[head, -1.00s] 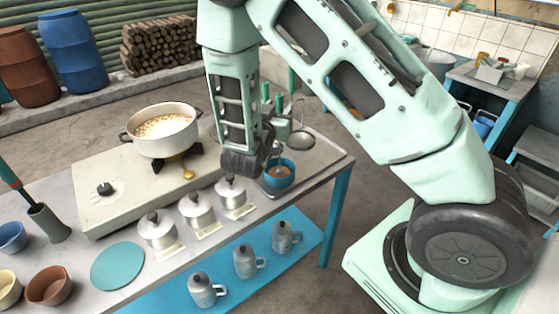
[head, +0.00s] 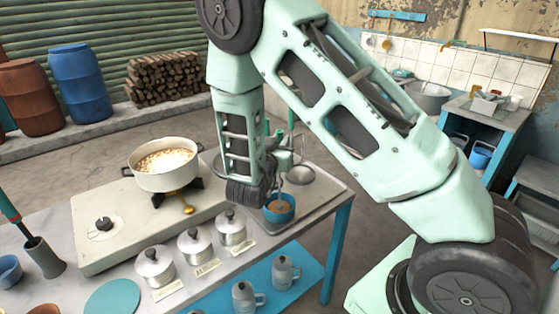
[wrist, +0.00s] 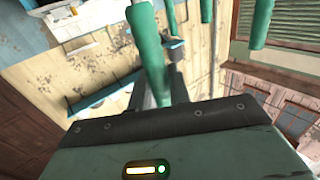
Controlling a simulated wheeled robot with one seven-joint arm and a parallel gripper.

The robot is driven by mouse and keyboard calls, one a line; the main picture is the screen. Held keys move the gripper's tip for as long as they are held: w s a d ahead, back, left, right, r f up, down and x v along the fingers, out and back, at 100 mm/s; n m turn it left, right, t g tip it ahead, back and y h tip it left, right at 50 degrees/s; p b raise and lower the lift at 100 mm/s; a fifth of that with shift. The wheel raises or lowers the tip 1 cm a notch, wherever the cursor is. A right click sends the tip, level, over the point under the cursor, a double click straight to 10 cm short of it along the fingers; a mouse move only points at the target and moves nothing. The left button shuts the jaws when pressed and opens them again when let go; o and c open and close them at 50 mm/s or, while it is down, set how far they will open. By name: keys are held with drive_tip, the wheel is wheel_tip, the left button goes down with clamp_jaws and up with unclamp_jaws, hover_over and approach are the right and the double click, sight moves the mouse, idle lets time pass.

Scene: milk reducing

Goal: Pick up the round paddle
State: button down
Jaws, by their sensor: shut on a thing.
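In the head view, my gripper (head: 272,182) is low over the tray at the table's right end, just above and beside a blue bowl (head: 280,212). In the wrist view, my gripper (wrist: 162,88) is shut on a green handle (wrist: 150,55) that runs between the fingers. The head of this green-handled utensil is hidden, so I cannot tell whether it is round. Other green handles (wrist: 255,22) hang or stand nearby in the wrist view. A round grey metal piece (head: 300,174) lies right of the gripper in the head view.
A pot of food (head: 163,162) sits on the stove (head: 105,235), left of my arm. Lidded metal canisters (head: 195,245) stand along the table's front edge. Metal mugs (head: 245,298) stand on the blue lower shelf. Bare floor (head: 385,205) lies right of the table.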

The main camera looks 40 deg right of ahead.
wheel_tip(320, 180, up, 10)
drive_tip(key=shift+f+b, duration=0.1)
drive_tip(key=shift+b, duration=0.45)
idle(0.4)
